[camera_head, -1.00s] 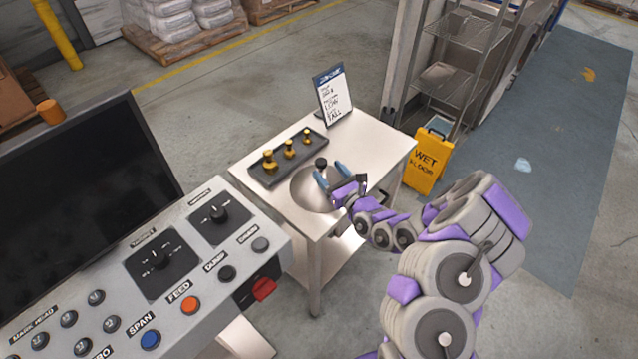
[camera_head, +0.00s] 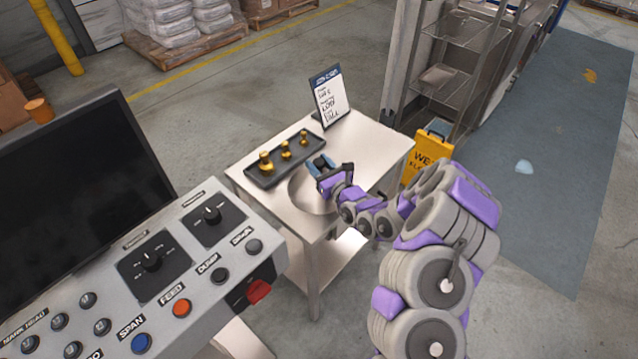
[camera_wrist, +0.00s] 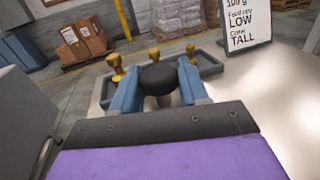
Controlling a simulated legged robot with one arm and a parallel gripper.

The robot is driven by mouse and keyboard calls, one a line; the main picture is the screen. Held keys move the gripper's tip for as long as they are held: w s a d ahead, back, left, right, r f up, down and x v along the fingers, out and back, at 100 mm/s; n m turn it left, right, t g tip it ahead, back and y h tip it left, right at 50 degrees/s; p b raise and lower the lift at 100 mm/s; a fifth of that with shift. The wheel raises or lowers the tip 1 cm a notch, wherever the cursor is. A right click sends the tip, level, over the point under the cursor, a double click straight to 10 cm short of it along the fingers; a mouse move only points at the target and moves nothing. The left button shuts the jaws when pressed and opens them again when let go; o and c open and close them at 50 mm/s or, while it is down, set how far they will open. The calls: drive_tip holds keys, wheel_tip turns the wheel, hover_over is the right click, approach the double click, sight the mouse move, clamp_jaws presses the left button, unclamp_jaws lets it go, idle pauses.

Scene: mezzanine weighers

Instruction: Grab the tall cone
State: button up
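A black-topped piece with a pale grey body (camera_wrist: 158,78) is between the two blue fingers of my gripper (camera_wrist: 160,92) in the wrist view. Its cap fills the gap and seems to meet both fingers; its lower part is hidden by the gripper. I take it for the cone. In the head view my gripper (camera_head: 320,166) is over the round metal dish (camera_head: 308,196) on the small steel table (camera_head: 370,155), and mostly covers the piece. I cannot tell whether it rests on the dish or is lifted.
Several brass weights stand on a dark tray (camera_head: 258,178) just behind the dish. A sign (camera_head: 331,97) reading LOW and TALL stands at the back of the table. A control console (camera_head: 140,270) is at left; a yellow wet-floor sign (camera_head: 426,160) is at right.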

drive_tip(key=shift+a+f, duration=0.1)
drive_tip(key=shift+a, duration=0.45)
drive_tip(key=c, duration=0.6)
clamp_jaws()
drive_tip(key=shift+d, duration=0.1)
drive_tip(key=shift+d, duration=0.1)
